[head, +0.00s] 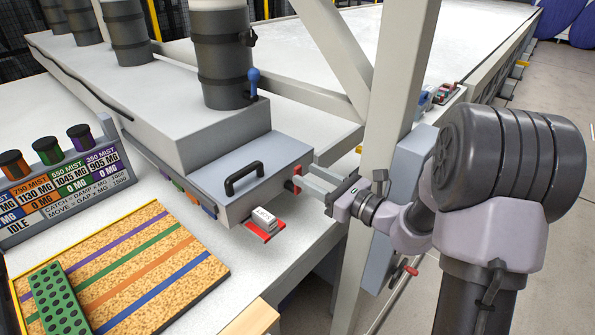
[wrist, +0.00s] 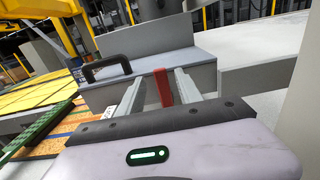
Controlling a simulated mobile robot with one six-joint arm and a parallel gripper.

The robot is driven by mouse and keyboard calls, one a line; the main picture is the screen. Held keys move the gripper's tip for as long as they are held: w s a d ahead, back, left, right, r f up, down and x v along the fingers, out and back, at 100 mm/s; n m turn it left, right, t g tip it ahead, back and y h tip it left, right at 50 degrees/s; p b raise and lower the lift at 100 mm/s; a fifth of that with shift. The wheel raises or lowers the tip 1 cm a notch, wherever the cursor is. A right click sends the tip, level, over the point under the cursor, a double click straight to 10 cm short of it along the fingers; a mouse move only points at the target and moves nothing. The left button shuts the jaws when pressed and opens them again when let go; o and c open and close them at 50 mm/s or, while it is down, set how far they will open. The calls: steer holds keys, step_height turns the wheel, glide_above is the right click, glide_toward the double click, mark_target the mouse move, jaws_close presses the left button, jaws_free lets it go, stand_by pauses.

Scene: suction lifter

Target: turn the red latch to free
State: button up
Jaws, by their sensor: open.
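The red latch (head: 293,180) is on the end face of a grey box (head: 222,172) with a black handle on its lid. In the wrist view the red latch (wrist: 162,87) stands roughly upright between my two fingers. My gripper (head: 306,178) is open, its fingers reaching toward the latch from the right. In the wrist view my gripper (wrist: 157,85) has one finger on each side of the latch, with a gap visible to each. Whether the fingers overlap the latch in depth is hard to tell.
A white labelled block (head: 263,215) sits on a red plate (head: 262,233) below the box. A cork board with coloured stripes (head: 150,262) and a sign (head: 55,190) are at the left.

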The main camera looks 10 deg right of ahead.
mark_target(300, 171)
steer(key=x, duration=0.4)
steer(key=shift+w+a, duration=0.1)
steer(key=shift+w, duration=0.15)
steer(key=shift+c, duration=0.4)
jaws_close()
stand_by(0.8)
